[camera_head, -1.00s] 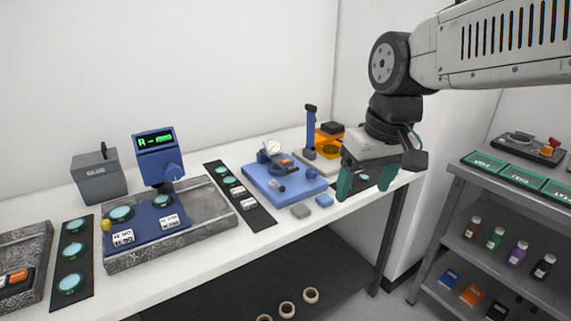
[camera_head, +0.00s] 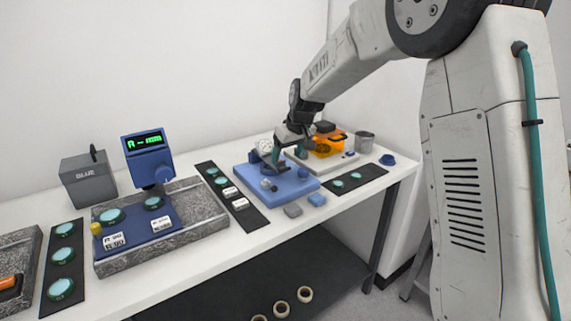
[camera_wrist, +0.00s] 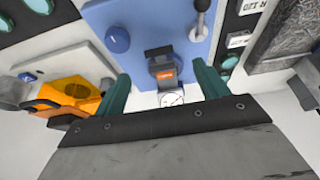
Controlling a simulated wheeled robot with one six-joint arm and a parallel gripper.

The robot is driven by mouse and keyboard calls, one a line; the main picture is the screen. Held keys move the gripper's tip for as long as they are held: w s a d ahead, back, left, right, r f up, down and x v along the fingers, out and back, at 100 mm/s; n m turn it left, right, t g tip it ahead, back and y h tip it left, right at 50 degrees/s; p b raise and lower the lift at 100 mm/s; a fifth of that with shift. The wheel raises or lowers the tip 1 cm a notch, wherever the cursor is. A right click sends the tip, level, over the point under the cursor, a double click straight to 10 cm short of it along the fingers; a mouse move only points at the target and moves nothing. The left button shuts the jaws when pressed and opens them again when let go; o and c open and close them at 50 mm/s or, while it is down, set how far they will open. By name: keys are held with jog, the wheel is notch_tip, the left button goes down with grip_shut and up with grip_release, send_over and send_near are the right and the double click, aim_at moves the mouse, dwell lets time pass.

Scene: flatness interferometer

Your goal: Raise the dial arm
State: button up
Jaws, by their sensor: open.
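The blue gauge base (camera_head: 298,190) stands on the white bench and also fills the top middle of the wrist view (camera_wrist: 140,20). Its white round dial (camera_head: 265,146) shows at the back of the base. In the wrist view, a dark dial arm (camera_wrist: 160,54) with an orange label runs towards the dial face (camera_wrist: 172,99). My gripper (camera_head: 280,154) is above the back of the base. In the wrist view my gripper (camera_wrist: 165,84) is open, its teal fingers on either side of the arm and dial, with visible gaps. The head view partly hides the arm.
A blue knob (camera_wrist: 117,38) and a black-tipped lever (camera_wrist: 199,24) stand on the base. An orange fixture (camera_head: 328,147) and a metal cup (camera_head: 364,141) are to its right. A granite plate (camera_head: 200,215) with a blue display unit (camera_head: 147,158) is to its left.

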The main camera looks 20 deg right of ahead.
aim_at(283, 168)
jog(key=x, duration=0.4)
jog(key=shift+w+f, duration=0.1)
jog(key=shift+f, duration=0.3)
jog(key=shift+c, duration=0.3)
